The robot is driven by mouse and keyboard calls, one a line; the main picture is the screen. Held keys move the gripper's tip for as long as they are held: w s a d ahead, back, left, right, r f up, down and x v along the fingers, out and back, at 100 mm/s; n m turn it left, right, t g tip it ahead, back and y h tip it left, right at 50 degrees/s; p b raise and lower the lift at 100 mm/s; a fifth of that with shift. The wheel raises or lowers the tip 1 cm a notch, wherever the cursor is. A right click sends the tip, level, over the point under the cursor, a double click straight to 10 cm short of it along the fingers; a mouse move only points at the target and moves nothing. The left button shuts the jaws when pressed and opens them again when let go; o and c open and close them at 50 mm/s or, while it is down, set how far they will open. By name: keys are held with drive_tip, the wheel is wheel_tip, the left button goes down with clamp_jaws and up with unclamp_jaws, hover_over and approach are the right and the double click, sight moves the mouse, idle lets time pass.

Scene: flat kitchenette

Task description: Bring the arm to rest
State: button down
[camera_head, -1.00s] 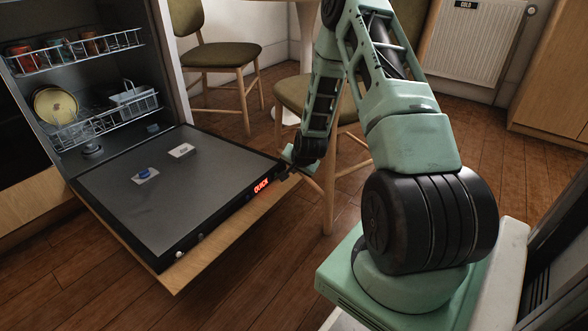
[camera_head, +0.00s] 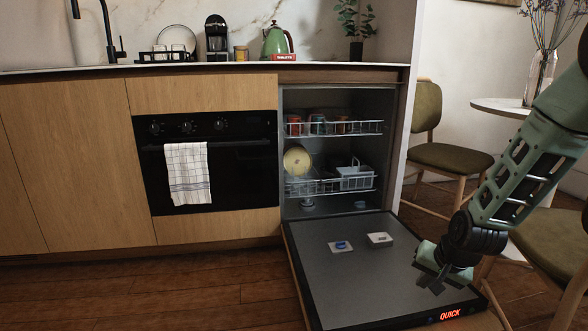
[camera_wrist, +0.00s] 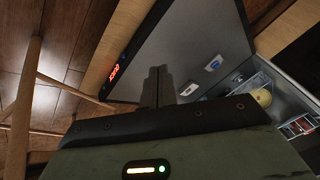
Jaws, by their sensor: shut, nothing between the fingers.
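My arm comes in from the right edge of the head view. My gripper (camera_head: 432,283) is over the outer right part of the lowered dishwasher door (camera_head: 350,288), near its edge with the red "QUICK" display. In the wrist view my gripper (camera_wrist: 157,72) is shut and empty, its fingers together in front of the door's inner face (camera_wrist: 200,35). I cannot tell how far the fingers are from the door.
The open dishwasher holds cups in its upper rack (camera_head: 345,127) and a yellow plate (camera_head: 297,160) in its lower rack (camera_head: 330,187). Chairs (camera_head: 440,150) and a round table (camera_head: 503,106) stand at the right. The floor at the lower left (camera_head: 150,295) is clear.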

drive_tip(key=s+a+r+n+g+y+p, duration=0.1)
drive_tip(key=s+a+r+n+g+p, duration=0.1)
drive_tip(key=s+a+r+n, duration=0.5)
drive_tip(key=s+a+r+n+g+p, duration=0.1)
drive_tip(key=s+a+r, duration=0.5)
drive_tip(key=a, duration=0.4)
drive_tip(key=s+a+r+n+g+p, duration=0.1)
drive_tip(key=s+a+r+n+p, duration=0.2)
drive_tip(key=s, duration=0.4)
drive_tip(key=s+a+r+n+g, duration=0.1)
drive_tip(key=s+a+r+n, duration=0.2)
drive_tip(key=s, duration=0.5)
wheel_tip(320, 180, up, 39)
drive_tip(key=d+h+p, duration=0.1)
drive_tip(key=p, duration=3.7)
drive_tip(key=shift+s+d, duration=0.25)
drive_tip(key=shift+d, duration=0.05)
